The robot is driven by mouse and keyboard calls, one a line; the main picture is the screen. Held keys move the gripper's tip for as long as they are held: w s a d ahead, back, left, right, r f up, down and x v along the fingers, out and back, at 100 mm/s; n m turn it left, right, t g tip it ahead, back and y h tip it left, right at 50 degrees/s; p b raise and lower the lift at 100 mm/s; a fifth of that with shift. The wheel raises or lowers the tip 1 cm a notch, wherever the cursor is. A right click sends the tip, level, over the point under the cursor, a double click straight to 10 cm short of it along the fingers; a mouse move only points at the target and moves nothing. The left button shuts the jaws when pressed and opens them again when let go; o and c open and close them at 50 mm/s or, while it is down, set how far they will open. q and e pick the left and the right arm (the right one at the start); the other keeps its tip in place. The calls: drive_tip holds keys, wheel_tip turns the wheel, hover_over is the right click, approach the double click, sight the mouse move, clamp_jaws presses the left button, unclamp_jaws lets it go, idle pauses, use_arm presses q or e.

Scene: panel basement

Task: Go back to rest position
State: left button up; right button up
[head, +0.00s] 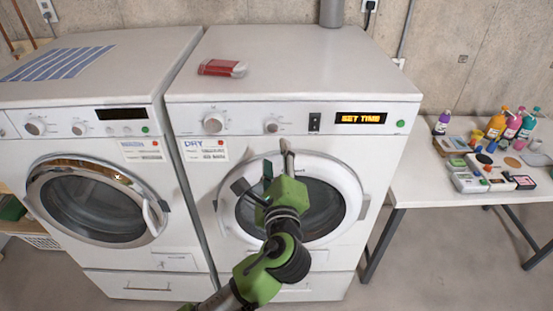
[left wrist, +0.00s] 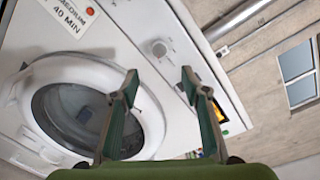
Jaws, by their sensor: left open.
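My left gripper (head: 265,170) is in front of the right-hand machine, the dryer (head: 290,85), and overlaps its round door (head: 335,175) in the head view. In the left wrist view the two fingers (left wrist: 160,88) are spread apart with nothing between them. The dryer door appears closed, and its display reads "SET TIME". The left arm hides part of the door and the lower front. It is unclear whether the gripper touches the machine. My right gripper is not in view.
A washing machine (head: 90,75) stands at the left, with a blue striped cloth (head: 58,63) on top. A red and white item (head: 222,68) lies on the dryer. A white table (head: 430,180) at the right holds bottles (head: 495,123) and small boxes. Floor shows between dryer and table.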

use_arm(q)
drive_tip(key=shift+s+f, duration=0.1)
drive_tip(key=shift+s, duration=0.05)
idle(0.3)
drive_tip(key=s+a+f+n+g+b, duration=0.2)
drive_tip(key=a+f+n+g+b, duration=0.15)
drive_tip(key=f, duration=1.65)
drive_tip(key=s+a+f+n+g+b, duration=0.1)
drive_tip(key=a+f+n+g+b, duration=0.2)
drive_tip(key=f, duration=1.8)
drive_tip(key=s+a+f+n+g+h+b, duration=0.1)
drive_tip(key=s+a+f+n+g+b, duration=0.25)
drive_tip(key=s+f, duration=0.95)
drive_tip(key=s+a+f+n+g+b, duration=0.1)
drive_tip(key=s+a+f+n+g, duration=0.25)
drive_tip(key=s+a+f, duration=0.85)
drive_tip(key=s+a+f+n+g+b, duration=0.1)
drive_tip(key=s+f+n, duration=0.3)
drive_tip(key=s+f, duration=0.4)
drive_tip(key=s+a+f+n+g+b, duration=0.1)
drive_tip(key=s+f+n, duration=0.3)
drive_tip(key=s+f, duration=0.4)
drive_tip(key=s+g+b, duration=0.1)
drive_tip(key=s, duration=0.6)
drive_tip(key=shift+f, duration=0.2)
drive_tip(key=shift+a+n, duration=0.1)
drive_tip(key=shift+n, duration=0.15)
